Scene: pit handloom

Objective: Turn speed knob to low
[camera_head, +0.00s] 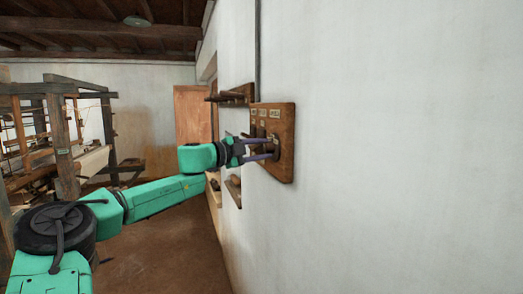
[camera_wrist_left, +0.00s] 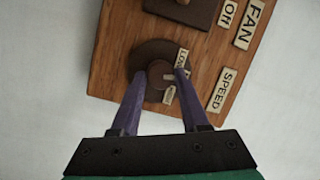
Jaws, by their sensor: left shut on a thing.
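A wooden panel (camera_head: 286,167) is fixed to the white wall, and the wrist view shows its lower part (camera_wrist_left: 112,42). On it sits a round, dark brown speed knob (camera_wrist_left: 157,82) with a pale mark, on a dark disc beside a SPEED label (camera_wrist_left: 222,89). A small label that appears to read LOW (camera_wrist_left: 182,58) is by the disc's rim. My left gripper (camera_head: 273,148) is at the panel, its two purple fingers shut on the knob, one on each side, in the wrist view (camera_wrist_left: 160,75). The knob's exact setting is hard to read. My right gripper is out of view.
Small wooden shelves (camera_head: 237,93) stick out of the wall beyond the panel. A wooden loom (camera_head: 62,150) stands at the left. The floor between is clear.

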